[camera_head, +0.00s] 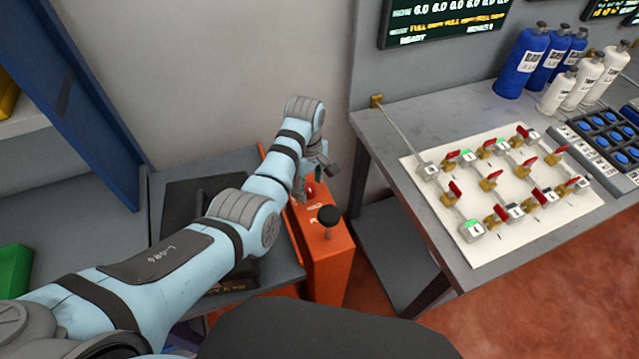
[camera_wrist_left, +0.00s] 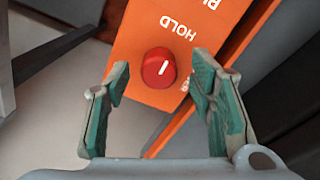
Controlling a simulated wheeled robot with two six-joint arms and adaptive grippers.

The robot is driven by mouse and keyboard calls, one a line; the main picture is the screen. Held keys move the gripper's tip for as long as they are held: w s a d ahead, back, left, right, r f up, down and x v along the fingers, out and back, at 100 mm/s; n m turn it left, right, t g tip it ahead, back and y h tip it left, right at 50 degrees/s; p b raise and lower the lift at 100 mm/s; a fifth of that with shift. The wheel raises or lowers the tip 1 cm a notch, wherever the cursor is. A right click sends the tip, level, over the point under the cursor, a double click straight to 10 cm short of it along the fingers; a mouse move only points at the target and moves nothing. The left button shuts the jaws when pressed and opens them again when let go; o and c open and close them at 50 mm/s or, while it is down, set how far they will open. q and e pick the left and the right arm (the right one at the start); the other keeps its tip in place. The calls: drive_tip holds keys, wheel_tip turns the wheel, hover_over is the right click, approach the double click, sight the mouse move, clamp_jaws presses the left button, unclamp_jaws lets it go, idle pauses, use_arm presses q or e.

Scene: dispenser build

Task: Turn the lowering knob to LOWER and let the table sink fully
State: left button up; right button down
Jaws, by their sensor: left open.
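The red lowering knob (camera_wrist_left: 159,68) sits on the orange control box (camera_head: 327,255), with a white pointer line on its face. In the left wrist view the word HOLD is printed beside it, and other lettering is cut off or hidden. The knob also shows small and red in the head view (camera_head: 309,191). My left gripper (camera_wrist_left: 160,77) is open, with one finger on each side of the knob and visible gaps to it. A grey table (camera_head: 275,277) stands left of the box, partly covered by my left arm. My right gripper is out of view.
A lever with a black ball (camera_head: 328,215) rises from the orange box near the knob. A grey bench (camera_head: 405,118) to the right carries a white panel (camera_head: 458,245) with red-handled valves. Blue bottles (camera_head: 521,62) and white bottles stand at the back.

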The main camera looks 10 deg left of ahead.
use_arm(q)
drive_tip(key=shift+w+a+f, duration=0.1)
drive_tip(key=shift+w+f, duration=0.15)
drive_tip(key=shift+f, duration=0.2)
drive_tip(key=shift+w+f, duration=0.1)
drive_tip(key=shift+w, duration=0.05)
drive_tip(key=shift+s+r, duration=0.25)
drive_tip(key=shift+s, duration=0.2)
drive_tip(key=c, duration=0.8)
drive_tip(key=shift+c, duration=1.8)
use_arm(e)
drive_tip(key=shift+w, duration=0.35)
